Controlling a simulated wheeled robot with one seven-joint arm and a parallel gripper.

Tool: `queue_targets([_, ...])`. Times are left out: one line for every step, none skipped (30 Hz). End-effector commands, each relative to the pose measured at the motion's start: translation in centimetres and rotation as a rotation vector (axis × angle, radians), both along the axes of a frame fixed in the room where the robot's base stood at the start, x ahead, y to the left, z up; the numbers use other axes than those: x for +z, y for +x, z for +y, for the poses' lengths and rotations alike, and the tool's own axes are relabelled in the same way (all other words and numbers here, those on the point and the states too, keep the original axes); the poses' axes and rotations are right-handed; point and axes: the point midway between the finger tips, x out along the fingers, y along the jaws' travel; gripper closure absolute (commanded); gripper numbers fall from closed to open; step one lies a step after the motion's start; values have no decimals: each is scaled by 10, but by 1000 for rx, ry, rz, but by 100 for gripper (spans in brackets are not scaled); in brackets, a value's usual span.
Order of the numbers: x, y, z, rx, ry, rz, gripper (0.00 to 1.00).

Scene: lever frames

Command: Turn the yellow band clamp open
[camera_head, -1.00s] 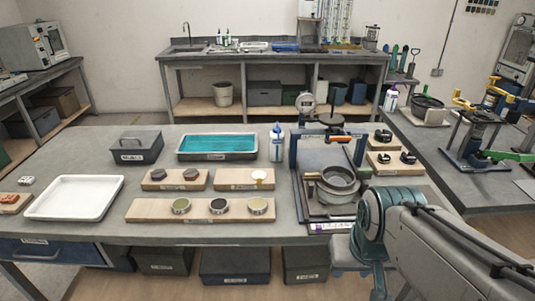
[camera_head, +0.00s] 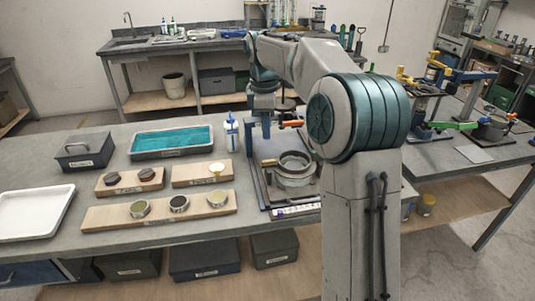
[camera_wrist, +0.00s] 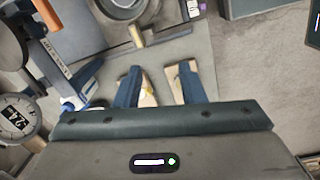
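A metal ring-shaped pot (camera_head: 294,165) sits in a dark tray-like frame on the near bench. It also shows at the top of the wrist view (camera_wrist: 122,8), with a short brass-yellow bar (camera_wrist: 150,43) beside it. This bar may belong to the yellow band clamp, but I cannot tell for sure. My gripper (camera_wrist: 160,72) is open, its two blue fingers apart with tan pads and nothing visibly held. It is above the frame's plate, below the bar in the wrist picture and apart from it. In the head view, my arm partly hides the frame.
A dial gauge (camera_wrist: 17,116) and an orange handle (camera_wrist: 46,14) are left of my gripper. A white-and-blue bottle (camera_head: 231,132) stands beside the frame. A wooden block with tins (camera_head: 160,209) lies left. Yellow (camera_head: 407,77) and green (camera_head: 455,125) levers stand on the right bench.

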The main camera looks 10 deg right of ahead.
Motion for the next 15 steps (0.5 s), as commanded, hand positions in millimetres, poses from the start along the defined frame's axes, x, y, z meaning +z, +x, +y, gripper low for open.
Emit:
queue_targets([-4,15,-4,50,9,13,64])
queue_targets([-5,22,-6,81,14,19,64])
queue_targets([-7,29,-8,118,20,25,64])
queue_targets([-9,34,-9,142,25,30,64])
queue_targets([-10,39,-11,162,28,35,64])
queue_targets([-12,43,-13,185,32,38,64])
queue_targets([-13,46,-14,200,35,40,64])
queue_targets([-14,48,-15,213,38,43,64])
queue_targets([-14,51,-16,226,39,44,64])
queue_targets([-16,52,-17,232,41,46,64])
queue_targets([-17,53,-17,238,42,47,64])
queue_targets([-20,53,-18,243,43,48,64])
queue_targets([-22,53,-18,245,43,49,64])
queue_targets([-25,53,-18,245,43,49,64])
queue_targets([-30,54,-18,245,43,48,64])
